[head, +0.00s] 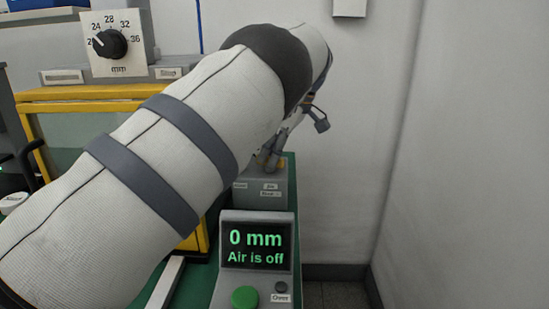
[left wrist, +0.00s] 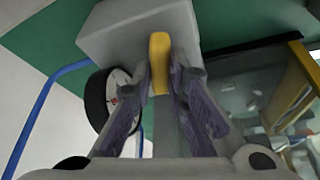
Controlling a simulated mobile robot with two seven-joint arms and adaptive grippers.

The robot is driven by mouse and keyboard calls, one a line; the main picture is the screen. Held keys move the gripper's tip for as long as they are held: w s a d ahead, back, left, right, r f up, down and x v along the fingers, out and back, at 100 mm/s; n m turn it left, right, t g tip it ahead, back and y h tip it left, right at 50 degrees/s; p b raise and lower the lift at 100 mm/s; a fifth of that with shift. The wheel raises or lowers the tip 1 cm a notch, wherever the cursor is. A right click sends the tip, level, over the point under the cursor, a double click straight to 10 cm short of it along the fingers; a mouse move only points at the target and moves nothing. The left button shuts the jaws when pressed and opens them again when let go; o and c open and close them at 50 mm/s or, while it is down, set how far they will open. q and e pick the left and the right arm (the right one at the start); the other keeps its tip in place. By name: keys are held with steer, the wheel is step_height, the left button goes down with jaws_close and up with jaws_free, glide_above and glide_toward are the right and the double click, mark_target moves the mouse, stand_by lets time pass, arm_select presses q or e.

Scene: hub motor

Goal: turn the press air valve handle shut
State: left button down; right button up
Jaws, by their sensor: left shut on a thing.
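The yellow valve handle (left wrist: 159,50) stands out from a grey block (left wrist: 120,32) in the left wrist view. My left gripper (left wrist: 163,85) is shut on the handle, one finger on each side. In the head view my left arm crosses from the left, and my left gripper (head: 270,158) is low at the grey valve block (head: 260,192); the handle is mostly hidden by the fingers there. The press display (head: 257,247) reads "0 mm" and "Air is off". My right gripper is not in view.
A round gauge (left wrist: 108,98) sits beside the block, with a blue hose (left wrist: 42,100) near it. A yellow-framed press guard (head: 75,94) and a dial (head: 110,43) stand at the left. A green button (head: 245,297) is below the display. The right side is open floor before a wall.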

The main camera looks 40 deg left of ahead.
arm_select(q)
steer(key=shift+f+n+g+b, duration=0.1)
steer(key=shift+n+g+b, duration=0.25)
steer(key=shift+n, duration=0.65)
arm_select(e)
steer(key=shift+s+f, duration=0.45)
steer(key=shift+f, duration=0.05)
arm_select(q)
steer(key=shift+h, duration=0.3)
steer(key=c, duration=1.6)
jaws_free()
